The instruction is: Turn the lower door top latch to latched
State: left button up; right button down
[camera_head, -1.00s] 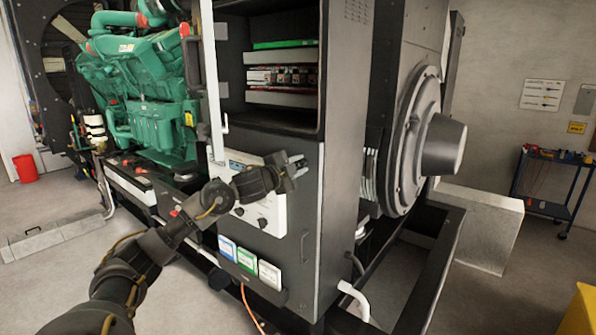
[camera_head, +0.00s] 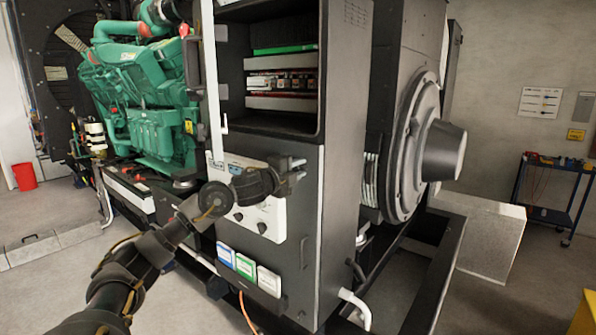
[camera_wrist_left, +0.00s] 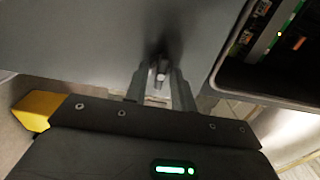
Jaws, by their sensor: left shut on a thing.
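The lower door (camera_head: 290,215) is a dark grey panel below the open upper compartment of the cabinet. It looks closed. My left gripper (camera_head: 296,169) is at the door's upper right corner, shut on the top latch. In the left wrist view, the latch (camera_wrist_left: 161,78) shows as a small pale knob between the two fingertips (camera_wrist_left: 160,88), against the grey door face. The fingers hide most of the latch, so I cannot tell its exact angle. A second, dark latch (camera_head: 304,252) sits lower on the door's right edge. My right gripper is out of view.
The open upper compartment (camera_head: 283,122) holds electrical parts. A green engine (camera_head: 145,95) stands left.

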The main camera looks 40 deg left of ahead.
pick_arm(q)
jog(key=o, duration=1)
jog(key=shift+c, duration=0.2)
jog(key=s+b, duration=0.5)
jog(key=s, duration=0.5)
jog(key=shift+s+d, duration=0.2)
jog(key=shift+s, duration=0.2)
jog(key=shift+f, duration=0.1)
